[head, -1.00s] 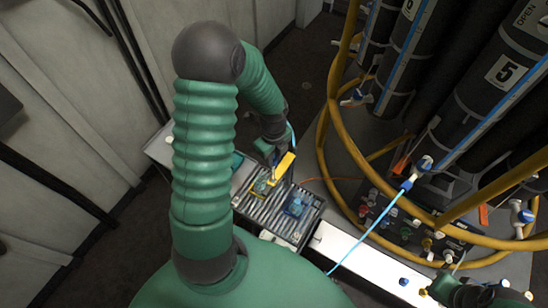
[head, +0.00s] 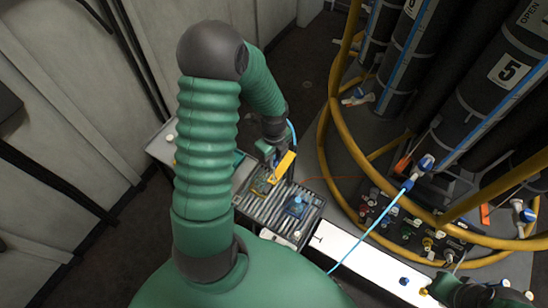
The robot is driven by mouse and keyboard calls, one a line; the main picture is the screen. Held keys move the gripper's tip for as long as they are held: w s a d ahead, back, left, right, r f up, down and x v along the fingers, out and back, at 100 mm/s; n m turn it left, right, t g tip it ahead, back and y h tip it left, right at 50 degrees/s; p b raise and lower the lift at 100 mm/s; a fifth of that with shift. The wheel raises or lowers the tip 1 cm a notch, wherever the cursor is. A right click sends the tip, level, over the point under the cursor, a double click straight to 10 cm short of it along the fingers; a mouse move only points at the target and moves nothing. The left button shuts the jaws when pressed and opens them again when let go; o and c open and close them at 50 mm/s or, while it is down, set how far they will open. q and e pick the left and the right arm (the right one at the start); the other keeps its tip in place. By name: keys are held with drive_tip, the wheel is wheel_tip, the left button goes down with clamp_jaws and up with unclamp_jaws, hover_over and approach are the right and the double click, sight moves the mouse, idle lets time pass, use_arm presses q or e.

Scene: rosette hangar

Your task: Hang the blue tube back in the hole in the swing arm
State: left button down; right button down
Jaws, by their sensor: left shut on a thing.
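My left gripper (head: 268,158) is shut at the far end of the ribbed tray, beside a yellow piece (head: 285,164) that looks like the swing arm. A short light-blue length of the blue tube (head: 292,131) curves down beside the gripper toward the yellow piece. The jaws' grip on the tube is mostly hidden by the hand. The hole in the swing arm cannot be made out. Another light-blue line (head: 374,224) runs from a blue and white valve down behind my body. My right gripper (head: 478,292) shows only partly at the bottom right; its jaws are unclear.
A ribbed grey tray (head: 283,228) holds a small dish with a yellowish content and a blue item (head: 296,207). A white bench top (head: 352,256) lies to its right. Yellow hoop rails (head: 322,150) surround dark cylinders, one marked 5, and a connector panel (head: 405,232).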

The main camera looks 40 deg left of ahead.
use_arm(q)
drive_tip(key=shift+f, duration=0.6)
drive_tip(key=shift+b, duration=0.3)
drive_tip(key=b, duration=0.3)
hover_over(274, 179)
drive_tip(key=shift+w+a+f, duration=0.1)
drive_tip(key=shift+f, duration=1.05)
drive_tip(key=shift+w+a+f, duration=0.1)
drive_tip(key=shift+f, duration=1.05)
drive_tip(key=shift+f+b, duration=1.3)
drive_tip(key=shift+f, duration=1.2)
drive_tip(key=c, duration=0.6)
unclamp_jaws()
drive_tip(key=shift+f, duration=0.1)
